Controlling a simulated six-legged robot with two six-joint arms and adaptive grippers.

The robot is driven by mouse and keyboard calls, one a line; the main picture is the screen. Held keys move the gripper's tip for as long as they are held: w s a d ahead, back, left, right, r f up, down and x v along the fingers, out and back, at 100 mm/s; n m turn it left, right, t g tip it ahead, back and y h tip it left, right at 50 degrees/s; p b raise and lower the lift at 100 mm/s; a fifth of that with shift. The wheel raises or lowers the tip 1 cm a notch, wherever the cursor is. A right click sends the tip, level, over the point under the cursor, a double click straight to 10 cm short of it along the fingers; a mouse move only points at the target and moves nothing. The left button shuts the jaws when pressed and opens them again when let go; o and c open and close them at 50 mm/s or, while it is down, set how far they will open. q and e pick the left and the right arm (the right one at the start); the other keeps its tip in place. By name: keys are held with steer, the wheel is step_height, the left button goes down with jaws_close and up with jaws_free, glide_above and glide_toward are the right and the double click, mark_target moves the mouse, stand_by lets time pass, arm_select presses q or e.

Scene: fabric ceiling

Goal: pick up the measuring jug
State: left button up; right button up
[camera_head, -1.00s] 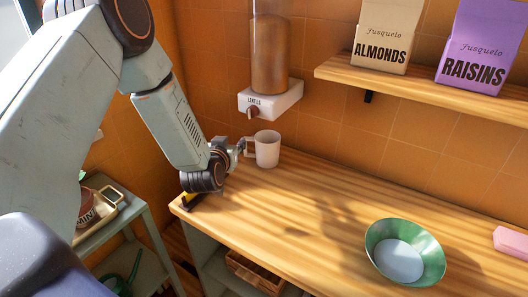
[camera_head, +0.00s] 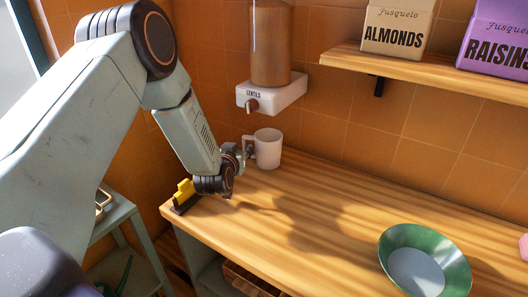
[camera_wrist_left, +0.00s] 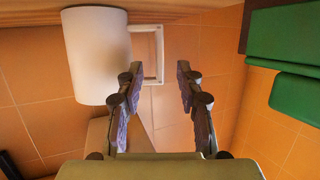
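The measuring jug (camera_head: 268,149) is a pale, off-white cylinder with a square handle on its left side. It stands upright on the wooden counter, below the lentil dispenser. My left gripper (camera_head: 246,154) is at the handle side of the jug, low over the counter. In the left wrist view the jug (camera_wrist_left: 97,55) is at upper left, and its handle (camera_wrist_left: 160,54) shows just beyond the gap between the open fingertips of my left gripper (camera_wrist_left: 158,78). I cannot tell whether the fingers touch the handle. My right gripper is not in view.
A lentil dispenser (camera_head: 271,91) hangs on the tiled wall just above the jug. A green bowl (camera_head: 425,262) stands at the counter's front right. A yellow and black object (camera_head: 183,195) is at the left edge. A shelf (camera_head: 430,76) holds cartons. The middle counter is clear.

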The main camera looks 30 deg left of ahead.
mark_target(244, 145)
arm_select(q)
steer(key=shift+w+a+f, duration=0.1)
steer(key=shift+w+f, duration=0.15)
steer(key=shift+w, duration=0.4)
steer(key=shift+w+a, duration=0.35)
steer(key=shift+w, duration=0.2)
steer(key=shift+f, duration=0.15)
steer(key=shift+w, duration=0.2)
steer(key=shift+d, duration=0.1)
steer(key=c, duration=0.3)
steer(key=shift+s, duration=0.2)
jaws_close()
steer(key=shift+w, duration=0.1)
